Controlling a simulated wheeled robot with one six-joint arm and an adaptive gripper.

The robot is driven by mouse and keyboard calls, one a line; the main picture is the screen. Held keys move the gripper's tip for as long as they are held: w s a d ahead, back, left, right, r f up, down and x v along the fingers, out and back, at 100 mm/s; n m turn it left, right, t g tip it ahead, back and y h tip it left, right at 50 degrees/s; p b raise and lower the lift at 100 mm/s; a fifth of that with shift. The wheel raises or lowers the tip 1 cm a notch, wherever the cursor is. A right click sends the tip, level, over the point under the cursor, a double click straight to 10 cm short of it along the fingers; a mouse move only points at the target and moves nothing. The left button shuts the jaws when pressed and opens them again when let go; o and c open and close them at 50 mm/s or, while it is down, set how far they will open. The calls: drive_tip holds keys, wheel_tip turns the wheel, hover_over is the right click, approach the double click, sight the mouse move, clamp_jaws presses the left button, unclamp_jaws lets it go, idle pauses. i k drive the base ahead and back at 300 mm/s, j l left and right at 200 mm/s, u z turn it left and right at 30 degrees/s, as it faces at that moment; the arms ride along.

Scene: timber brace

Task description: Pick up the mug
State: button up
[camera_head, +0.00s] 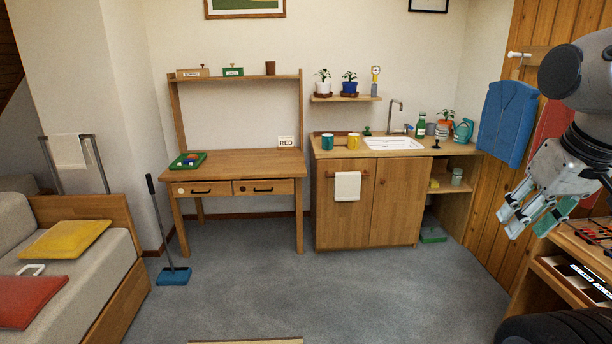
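Two mugs stand side by side on the left part of the wooden sink counter (440,150). One is a teal mug (327,142) and the other, to its right, is a yellow mug (354,141). Both look upright; they are small in the picture. My gripper (510,221) is at the right side of the picture, pointing down and left, far nearer to me than the counter. Its fingers look spread apart with nothing between them. It touches neither mug.
The sink (394,144) lies right of the mugs, with a tap (396,115) behind. A desk (240,163) with a RED sign (286,141) stands left of the counter. The grey floor (340,285) is mostly clear.

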sight(328, 140)
drive_tip(key=i, duration=1.95)
drive_tip(key=i+l+u, duration=0.1)
drive_tip(key=i, duration=1.85)
